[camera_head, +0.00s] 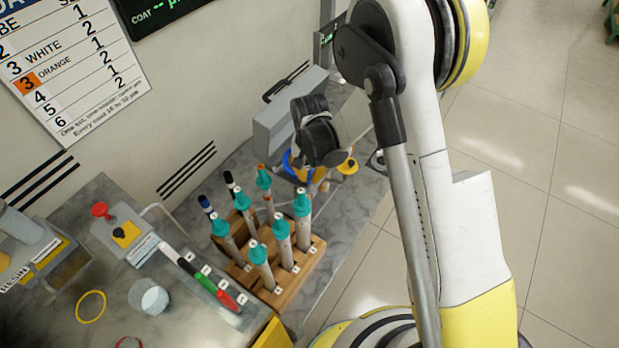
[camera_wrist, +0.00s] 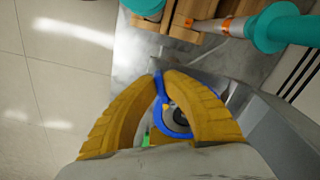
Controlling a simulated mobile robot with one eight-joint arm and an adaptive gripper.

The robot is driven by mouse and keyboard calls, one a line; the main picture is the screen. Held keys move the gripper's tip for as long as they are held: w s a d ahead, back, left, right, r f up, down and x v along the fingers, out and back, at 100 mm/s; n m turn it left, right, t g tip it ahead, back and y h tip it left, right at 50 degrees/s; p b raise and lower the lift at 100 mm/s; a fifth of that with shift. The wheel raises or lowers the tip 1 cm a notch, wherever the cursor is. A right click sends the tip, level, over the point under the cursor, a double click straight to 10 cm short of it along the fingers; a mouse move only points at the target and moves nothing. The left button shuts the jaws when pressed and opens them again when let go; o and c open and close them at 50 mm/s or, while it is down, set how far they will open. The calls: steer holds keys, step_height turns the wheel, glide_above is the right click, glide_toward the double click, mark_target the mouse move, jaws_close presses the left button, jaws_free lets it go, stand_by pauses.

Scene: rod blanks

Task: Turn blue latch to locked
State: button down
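The blue latch (camera_wrist: 160,102) is a thin blue bar with a curved part beside a dark round piece, seen in the wrist view. My gripper (camera_wrist: 163,75) has its two yellow fingers drawn together at the tips, with the blue bar between them. The rest of the latch is partly hidden by the right finger. In the head view, a blue arc of the latch (camera_head: 287,163) shows beside my gripper (camera_head: 318,178), at the front of a grey box (camera_head: 285,118). My wrist hides most of the contact there. I cannot read the latch's lock position.
A wooden rack (camera_head: 290,285) with several teal-capped rods stands close to my gripper; its edge shows in the wrist view (camera_wrist: 180,30). On the left bench are a clear cup (camera_head: 149,297), coloured pens (camera_head: 205,283) and a yellow ring (camera_head: 90,307). Open floor lies right.

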mark_target(310, 176)
steer(key=n+b, duration=0.1)
steer(key=n, duration=0.3)
steer(key=shift+n, duration=0.3)
stand_by(0.3)
steer(key=c, duration=1.5)
jaws_free()
step_height(310, 176, up, 12)
